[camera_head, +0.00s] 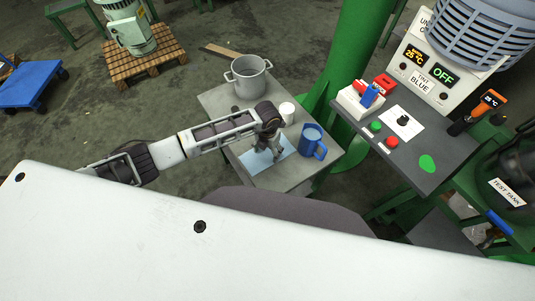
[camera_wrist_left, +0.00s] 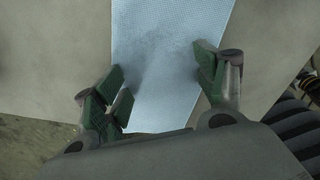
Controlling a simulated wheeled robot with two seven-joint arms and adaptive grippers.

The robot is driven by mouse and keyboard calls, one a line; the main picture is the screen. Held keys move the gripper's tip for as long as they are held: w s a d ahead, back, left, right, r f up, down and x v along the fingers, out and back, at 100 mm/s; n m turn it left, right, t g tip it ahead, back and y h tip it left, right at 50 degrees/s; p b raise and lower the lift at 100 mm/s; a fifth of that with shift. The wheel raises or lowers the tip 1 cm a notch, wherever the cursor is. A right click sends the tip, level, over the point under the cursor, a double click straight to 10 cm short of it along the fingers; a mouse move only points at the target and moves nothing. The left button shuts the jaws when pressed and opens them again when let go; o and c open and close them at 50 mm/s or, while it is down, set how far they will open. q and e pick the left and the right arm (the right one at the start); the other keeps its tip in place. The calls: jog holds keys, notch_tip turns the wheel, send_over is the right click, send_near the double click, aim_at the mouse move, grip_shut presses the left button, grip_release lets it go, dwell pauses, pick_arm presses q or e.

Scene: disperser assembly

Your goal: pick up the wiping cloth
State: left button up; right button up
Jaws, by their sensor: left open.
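The wiping cloth (camera_head: 283,154) is a light blue sheet lying flat on the small grey table (camera_head: 225,101). In the left wrist view the cloth (camera_wrist_left: 165,60) runs from the top edge down between my fingers. My left gripper (camera_head: 268,155) points down over the cloth in the head view. Its fingers (camera_wrist_left: 160,88) are spread apart with nothing between them but the cloth's surface below. I cannot tell whether the fingertips touch the cloth. The gripper and wrist hide part of the cloth. My right gripper is not in view.
A control bench (camera_head: 440,165) with buttons stands farther right. A green column (camera_head: 358,50) rises behind.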

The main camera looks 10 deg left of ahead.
pick_arm(q)
jog(key=shift+f, duration=0.25)
jog(key=shift+c, duration=0.4)
jog(key=shift+s, duration=0.1)
jog(key=c, duration=0.5)
jog(key=shift+s+a+f, duration=0.15)
jog(key=shift+s+f, duration=0.1)
grip_shut()
jog(key=shift+r, duration=0.1)
jog(key=shift+w+r+p, duration=0.15)
jog(key=shift+r+p, duration=0.25)
jog(key=shift+r, duration=0.25)
jog(key=shift+w+r+p, duration=0.15)
jog(key=shift+r+p, duration=0.25)
jog(key=shift+r, duration=0.25)
notch_tip(320, 180, up, 10)
jog(key=p, duration=0.6)
